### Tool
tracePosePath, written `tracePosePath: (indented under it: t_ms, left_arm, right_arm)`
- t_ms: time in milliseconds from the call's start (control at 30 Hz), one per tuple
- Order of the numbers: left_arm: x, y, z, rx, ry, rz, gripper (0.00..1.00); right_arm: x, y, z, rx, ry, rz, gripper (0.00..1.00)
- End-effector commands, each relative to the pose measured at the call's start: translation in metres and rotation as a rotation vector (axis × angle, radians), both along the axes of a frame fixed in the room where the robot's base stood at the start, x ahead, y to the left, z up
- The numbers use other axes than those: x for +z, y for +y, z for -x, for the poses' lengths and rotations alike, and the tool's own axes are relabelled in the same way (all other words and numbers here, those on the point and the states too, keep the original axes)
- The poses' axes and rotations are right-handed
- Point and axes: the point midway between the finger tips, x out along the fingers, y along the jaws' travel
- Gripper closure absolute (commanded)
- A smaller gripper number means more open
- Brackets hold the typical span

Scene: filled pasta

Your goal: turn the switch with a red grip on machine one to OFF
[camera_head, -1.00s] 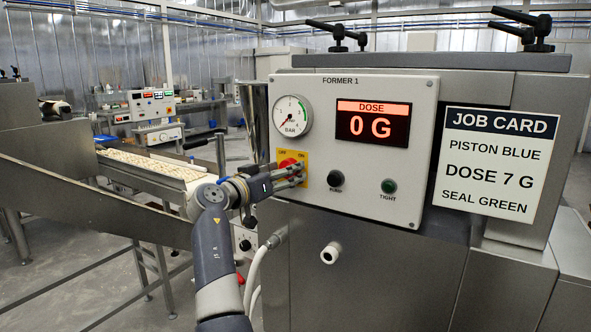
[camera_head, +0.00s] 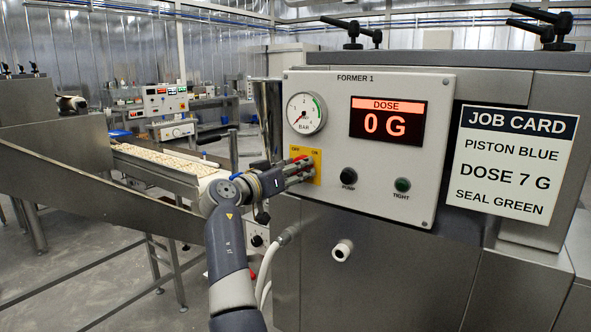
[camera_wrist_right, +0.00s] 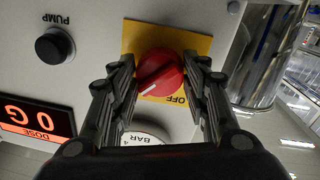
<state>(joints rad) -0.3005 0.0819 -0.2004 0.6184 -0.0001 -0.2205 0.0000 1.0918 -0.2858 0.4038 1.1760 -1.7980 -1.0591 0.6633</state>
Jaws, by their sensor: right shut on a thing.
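The switch with a red grip (camera_wrist_right: 160,72) sits on a yellow plate (camera_wrist_right: 190,44) in the right wrist view. The white mark on the grip points to the lower left there. The OFF label shows at the plate's lower right edge; the ON label is hidden. My right gripper (camera_wrist_right: 162,78) has one finger on each side of the grip and is shut on it. The panel reads FORMER 1 (camera_head: 355,77). My left gripper is out of view.
Beside the switch are a pressure gauge (camera_head: 306,113), a dose display (camera_head: 387,121) reading 0 G, a black PUMP button (camera_head: 349,175) and a green TIGHT button (camera_head: 402,185). A job card (camera_head: 511,163) hangs right. A conveyor of pasta (camera_head: 165,160) runs at left.

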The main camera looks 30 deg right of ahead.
Motion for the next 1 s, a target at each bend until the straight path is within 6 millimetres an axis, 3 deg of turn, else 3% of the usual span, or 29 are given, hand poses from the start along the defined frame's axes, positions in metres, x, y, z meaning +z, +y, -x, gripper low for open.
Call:
tracePosePath:
  t_ms: [567,1000]
  left_arm:
    - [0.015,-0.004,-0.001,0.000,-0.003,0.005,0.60]
    - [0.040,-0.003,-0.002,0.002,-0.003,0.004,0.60]
  right_arm:
    - [0.002,-0.002,0.001,-0.003,0.432,0.181,0.81]
    - [0.004,-0.002,0.002,-0.003,0.818,0.341,0.81]
